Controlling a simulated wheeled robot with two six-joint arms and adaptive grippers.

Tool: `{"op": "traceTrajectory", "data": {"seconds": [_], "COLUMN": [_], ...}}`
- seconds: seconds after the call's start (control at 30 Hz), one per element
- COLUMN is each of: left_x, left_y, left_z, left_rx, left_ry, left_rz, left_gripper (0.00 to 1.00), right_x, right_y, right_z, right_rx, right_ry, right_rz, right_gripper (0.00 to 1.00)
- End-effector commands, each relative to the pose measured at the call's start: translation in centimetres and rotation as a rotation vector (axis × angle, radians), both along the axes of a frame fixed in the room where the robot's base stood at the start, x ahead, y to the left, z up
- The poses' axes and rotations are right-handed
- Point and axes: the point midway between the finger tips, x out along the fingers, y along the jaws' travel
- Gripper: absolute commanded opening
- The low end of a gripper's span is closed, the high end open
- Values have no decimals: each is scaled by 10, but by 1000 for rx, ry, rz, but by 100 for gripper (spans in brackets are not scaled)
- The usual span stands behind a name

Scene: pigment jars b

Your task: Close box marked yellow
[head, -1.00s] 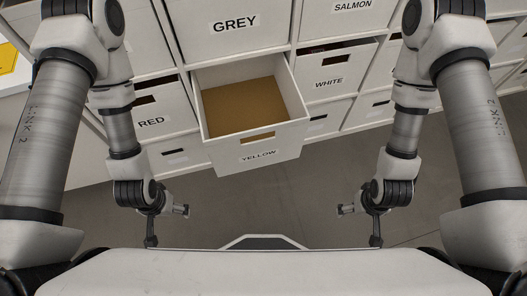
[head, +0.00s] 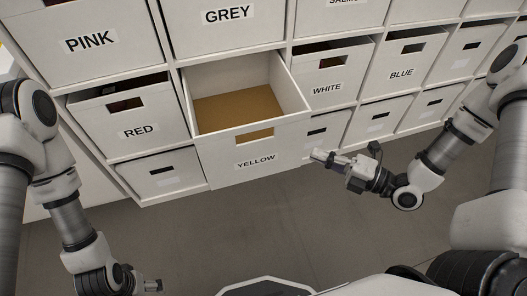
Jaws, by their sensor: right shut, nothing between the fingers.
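The box marked yellow (head: 252,156) is a white bin with a slot in its front. It is pulled out of the white shelf, so its open top and its brown bottom (head: 240,108) show. My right gripper (head: 317,155) is shut and empty, just to the right of the box's front, pointing left. I cannot tell whether it touches the box. My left gripper (head: 153,286) is low at the bottom edge, well away from the box and partly cut off; its jaw state is unclear.
The box marked red (head: 120,122) is left of the yellow one, and the box marked white (head: 332,74) is to the right. Grey (head: 228,20), pink (head: 85,45) and blue (head: 405,75) boxes sit nearby in the shelf. Grey floor (head: 270,230) lies clear in front.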

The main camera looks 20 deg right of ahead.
Motion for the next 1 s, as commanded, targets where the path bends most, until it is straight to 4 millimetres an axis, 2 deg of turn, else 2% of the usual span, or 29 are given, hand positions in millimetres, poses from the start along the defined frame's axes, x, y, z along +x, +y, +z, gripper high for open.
{"op": "traceTrajectory", "data": {"seconds": [0.03, 0.27, 0.67, 0.8, 1.0], "left_x": [1, 1, 1, 1, 1], "left_y": [0, 0, 0, 0, 0], "left_z": [-9, -14, -33, -34, -34], "left_rx": [0, 0, 0, 0, 0], "left_ry": [-2, -3, -2, -2, -2], "left_rz": [-1, -1, -1, 0, -1], "left_gripper": [87, 87, 87, 87, 87], "right_x": [1, 15, 71, 97, 110], "right_y": [-2, 15, 77, 74, 74], "right_z": [-7, -5, -4, -3, -2], "right_rx": [4, 2, -2, 0, 2], "right_ry": [-3, -3, -4, -4, -1], "right_rz": [-10, 0, 2, -5, -5], "right_gripper": [0, 0, 0, 0, 0]}}
